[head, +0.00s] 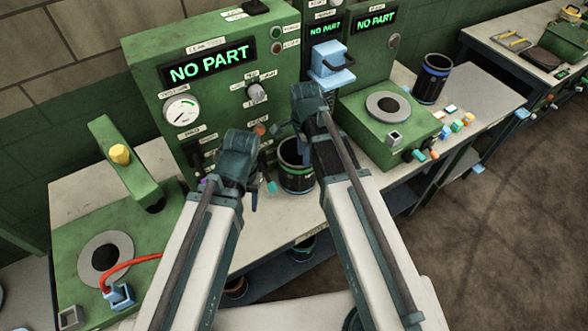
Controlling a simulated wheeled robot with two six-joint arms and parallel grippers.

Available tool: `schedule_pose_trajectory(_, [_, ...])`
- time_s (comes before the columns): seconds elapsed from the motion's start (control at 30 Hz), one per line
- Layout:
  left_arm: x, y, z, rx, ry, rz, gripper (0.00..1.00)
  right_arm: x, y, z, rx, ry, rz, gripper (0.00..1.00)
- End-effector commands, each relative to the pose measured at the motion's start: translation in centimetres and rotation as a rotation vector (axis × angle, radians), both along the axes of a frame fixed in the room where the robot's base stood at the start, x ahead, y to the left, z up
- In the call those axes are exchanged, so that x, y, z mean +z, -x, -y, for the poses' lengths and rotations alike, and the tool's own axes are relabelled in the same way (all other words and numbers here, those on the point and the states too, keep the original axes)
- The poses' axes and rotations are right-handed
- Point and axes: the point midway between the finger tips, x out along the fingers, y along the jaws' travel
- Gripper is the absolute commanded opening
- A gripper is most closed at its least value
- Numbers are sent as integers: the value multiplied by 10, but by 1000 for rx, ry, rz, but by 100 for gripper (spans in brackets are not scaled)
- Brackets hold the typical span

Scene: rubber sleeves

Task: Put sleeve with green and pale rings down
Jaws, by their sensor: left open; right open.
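The sleeve with green and pale rings (296,180) is a black, open-topped cylinder in the middle of the head view. It looks upright on the pale bench top, near the front edge, in front of the tall green panel. My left gripper (263,183) is open just left of the sleeve, with a small gap showing between them. My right gripper (305,118) is open at the sleeve's upper right, and its arm covers part of the sleeve's right side. The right fingertips are mostly hidden, so I cannot tell whether they touch the sleeve.
A leak tester panel (215,75) reading NO PART stands behind. A green fixture with a round seat (388,105) is at right, another (105,258) at left. A blue-ringed sleeve (433,78) stands at back right. Small coloured blocks (457,125) lie near the right edge.

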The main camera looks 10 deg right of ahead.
Motion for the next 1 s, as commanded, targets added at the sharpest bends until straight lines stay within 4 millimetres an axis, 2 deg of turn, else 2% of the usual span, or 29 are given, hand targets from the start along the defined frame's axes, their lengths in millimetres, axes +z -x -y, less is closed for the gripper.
schedule_pose_trajectory(0.17, [-2, 0, 0, 0, 0, 0, 50, -2, -9, 6, -111, -5, 4, 45])
schedule_pose_trajectory(0.47, [-11, 0, 0, 0, 0, 0, 50, -11, -8, 6, -116, -6, 4, 45])
schedule_pose_trajectory(1.0, [-82, 0, 0, -12, -1, 0, 50, -82, -8, 6, -114, -5, 4, 45])
